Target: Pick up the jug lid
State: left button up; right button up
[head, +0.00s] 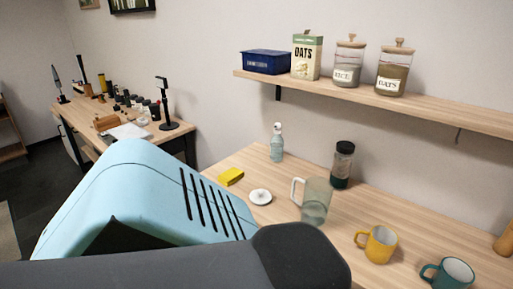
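The jug lid (260,197) is a small white disc with a knob on top. In the head view it lies on the wooden table (404,218), left of the jug. The jug (316,202) is clear with a pale handle on its left, and it stands upright with its top apparently uncovered. A large light-blue and dark-grey arm, which is mine, fills the lower left of the view and covers the table's near part. Neither gripper shows in this view.
A yellow block (231,176) lies left of the lid. A clear bottle (277,143) and a dark-topped jar (342,164) stand behind. A yellow mug (377,244) and a green mug (449,274) stand at the right. A wall shelf (432,108) with jars hangs above.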

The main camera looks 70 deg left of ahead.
aim_at(259, 197)
jog(key=k+j, duration=0.1)
jog(key=j, duration=0.35)
jog(key=k+j, duration=0.15)
jog(key=j, duration=0.3)
jog(key=k+j, duration=0.1)
jog(key=j, duration=0.35)
jog(key=k+j, duration=0.1)
jog(key=j, duration=0.35)
jog(key=k+j, duration=0.1)
jog(key=j, duration=0.35)
jog(key=z, duration=0.05)
